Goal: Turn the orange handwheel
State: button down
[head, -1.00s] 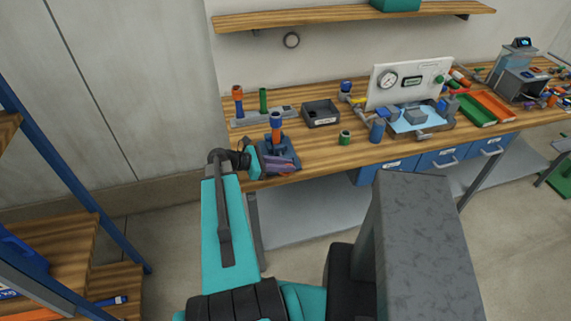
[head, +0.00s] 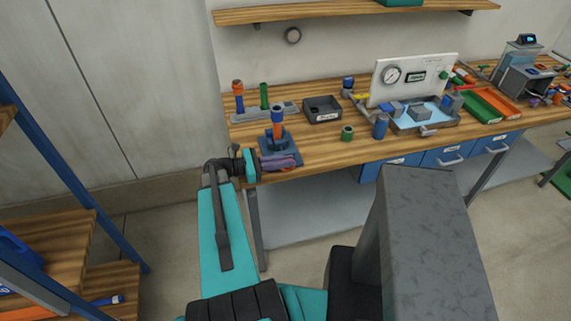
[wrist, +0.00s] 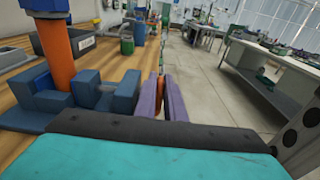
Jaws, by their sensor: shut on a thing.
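My gripper (head: 291,161), with purple fingers, is at the front of a blue vise-like fixture (head: 291,146) near the bench's left front corner. In the wrist view the fingers (wrist: 162,80) are shut on a narrow orange part (wrist: 161,86), which I take for the orange handwheel. Only a sliver of it shows between them; the rest is hidden. An orange cylinder with a blue top (head: 278,124) stands upright in the fixture, and it also shows in the wrist view (wrist: 60,62).
Behind the fixture are a rack (head: 250,114) with upright parts and a black bin (head: 322,117). A small green cylinder (head: 347,134) and a blue one (head: 380,127) stand to the right. A gauge panel (head: 417,78) is farther right. Bare wood lies in front of the small cylinders.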

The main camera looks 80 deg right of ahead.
jog(key=shift+w+f+g+h+b, duration=0.15)
jog(key=shift+g+h+b, duration=0.15)
jog(key=shift+g+b, duration=0.2)
jog(key=shift+r, duration=0.2)
jog(key=c, duration=2.1)
grip_release()
jog(key=shift+w, duration=0.1)
jog(key=shift+b+v, duration=0.5)
jog(key=shift+v, duration=0.4)
jog(key=b+v, duration=0.1)
jog(key=v, duration=0.3)
jog(key=b+v, duration=0.1)
jog(key=v, duration=0.3)
jog(key=b+v, duration=0.1)
jog(key=v, duration=0.3)
jog(key=shift+f, duration=0.25)
